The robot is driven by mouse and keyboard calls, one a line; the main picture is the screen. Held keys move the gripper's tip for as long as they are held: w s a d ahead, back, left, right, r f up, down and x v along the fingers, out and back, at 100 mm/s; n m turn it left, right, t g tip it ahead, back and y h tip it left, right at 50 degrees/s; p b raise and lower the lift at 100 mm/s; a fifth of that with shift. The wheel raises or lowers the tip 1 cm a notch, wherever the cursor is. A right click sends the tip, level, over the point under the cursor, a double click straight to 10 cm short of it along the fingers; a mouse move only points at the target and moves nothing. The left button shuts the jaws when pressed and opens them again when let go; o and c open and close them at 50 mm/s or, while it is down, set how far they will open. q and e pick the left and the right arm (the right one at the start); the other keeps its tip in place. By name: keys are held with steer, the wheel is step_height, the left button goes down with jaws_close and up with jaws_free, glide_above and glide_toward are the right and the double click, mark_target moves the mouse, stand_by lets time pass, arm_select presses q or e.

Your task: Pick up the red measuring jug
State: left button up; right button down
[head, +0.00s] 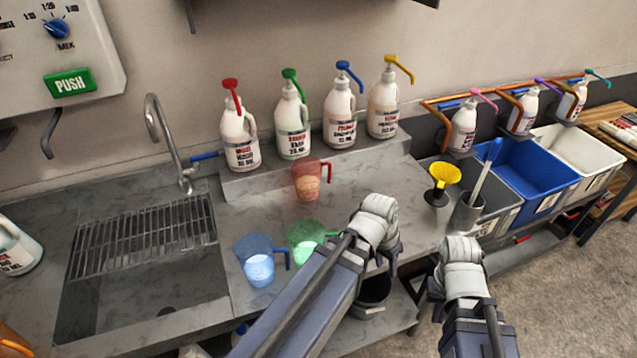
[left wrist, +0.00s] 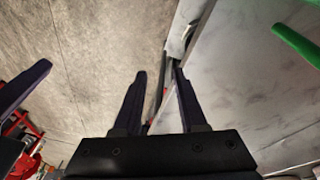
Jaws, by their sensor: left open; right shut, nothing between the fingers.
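The red measuring jug (head: 305,184) stands upright on the grey counter in front of the raised ledge, handle to the right. A blue jug (head: 259,266) and a green jug (head: 303,236) stand nearer the front edge. My left gripper (head: 388,268) is open and empty, right of the jugs and apart from the red one. In the left wrist view its two fingers (left wrist: 160,76) point at floor and counter edge; a green handle (left wrist: 298,46) shows at upper right, and the red jug is not visible. My right gripper (head: 432,305) is shut and empty, off the counter's front.
Several pump bottles (head: 292,122) stand on the ledge (head: 272,176) behind the red jug. A sink (head: 140,270) with a rack and tap is at left. A yellow funnel (head: 444,178) and a grey beaker (head: 465,217) stand at right.

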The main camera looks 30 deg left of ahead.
arm_select(q)
steer(key=w+a+t, duration=0.1)
steer(key=w+a, duration=0.1)
steer(key=w+a+t+h+b, duration=0.1)
steer(key=w+a, duration=0.2)
steer(key=w+a+r+t+b, duration=0.1)
steer(key=w+a, duration=0.2)
steer(key=shift+a+n+t+h, duration=0.2)
steer(key=shift+n+t+h, duration=0.2)
steer(key=w+a+r+n+t+y+b, duration=0.1)
steer(key=a+r+t+y, duration=0.15)
steer(key=a, duration=0.75)
steer(key=w+a+r+n+t+y+b, duration=0.1)
steer(key=a+r+n+t, duration=0.15)
steer(key=a, duration=0.75)
steer(key=w+a+r+t+y+b, duration=0.1)
steer(key=w+a+r+t, duration=0.15)
steer(key=a, duration=0.75)
steer(key=shift+t, duration=0.25)
steer(key=b+x, duration=0.1)
steer(key=x, duration=0.2)
steer(key=b+x, duration=0.2)
steer(key=x, duration=0.2)
steer(key=shift+d+f, duration=0.25)
steer(key=shift+f, duration=0.15)
steer(key=shift+s, duration=0.1)
jaws_close()
